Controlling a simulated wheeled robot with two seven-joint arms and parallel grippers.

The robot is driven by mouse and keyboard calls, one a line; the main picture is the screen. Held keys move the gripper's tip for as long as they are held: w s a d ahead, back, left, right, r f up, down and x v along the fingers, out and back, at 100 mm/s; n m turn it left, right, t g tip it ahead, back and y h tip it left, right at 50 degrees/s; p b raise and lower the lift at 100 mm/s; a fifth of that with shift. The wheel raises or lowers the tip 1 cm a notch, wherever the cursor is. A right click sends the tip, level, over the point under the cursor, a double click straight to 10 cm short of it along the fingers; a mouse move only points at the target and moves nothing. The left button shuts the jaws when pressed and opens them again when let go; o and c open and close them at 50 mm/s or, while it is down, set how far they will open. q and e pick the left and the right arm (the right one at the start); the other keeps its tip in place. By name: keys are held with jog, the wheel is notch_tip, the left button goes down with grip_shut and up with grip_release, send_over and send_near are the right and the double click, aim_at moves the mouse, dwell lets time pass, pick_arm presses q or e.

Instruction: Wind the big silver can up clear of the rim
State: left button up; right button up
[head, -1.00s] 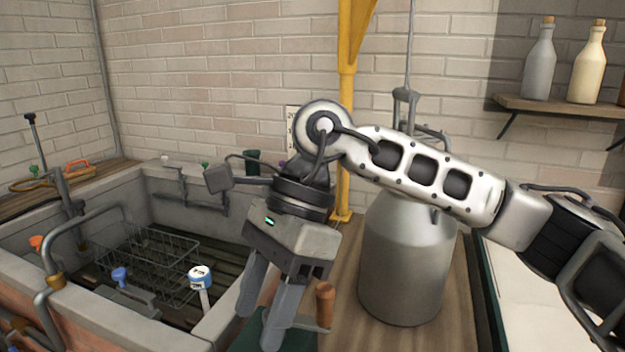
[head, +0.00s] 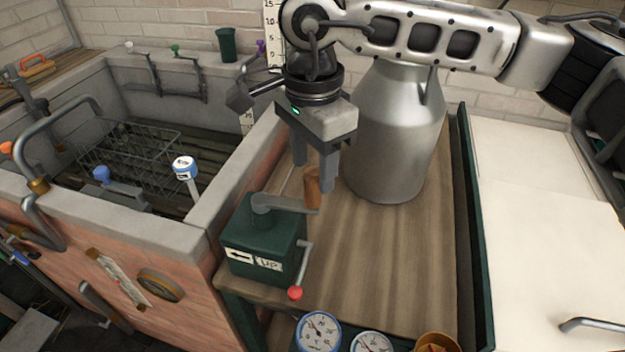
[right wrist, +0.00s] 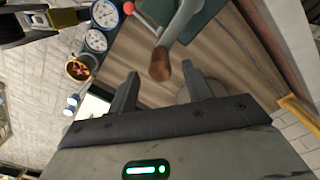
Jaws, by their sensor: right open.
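The big silver can (head: 395,140) stands upright on the wooden bench top (head: 370,260), right of the stone trough. My right arm crosses in front of its top. The winch (head: 262,238), a green box with an arrow and "UP" label, has a grey crank with an upright wooden handle (head: 312,186). My right gripper (head: 314,178) points down, open, at the handle. In the right wrist view the handle (right wrist: 160,66) lies between the open fingertips (right wrist: 160,72), with gaps at both sides; the jaws are not closed on it. My left gripper is not in view.
The stone trough's rim (head: 240,165) runs left of the winch, with a wire basket (head: 130,150) inside. A red-knobbed lever (head: 295,292) sticks out from the winch's side. Gauges (head: 318,332) stand at the front edge. A pale worktop (head: 540,210) lies right.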

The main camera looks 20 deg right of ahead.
aim_at(313, 189)
notch_tip(313, 189, down, 4)
jog(key=shift+f+p, duration=0.1)
jog(key=shift+p, duration=0.2)
jog(key=shift+f, duration=0.6)
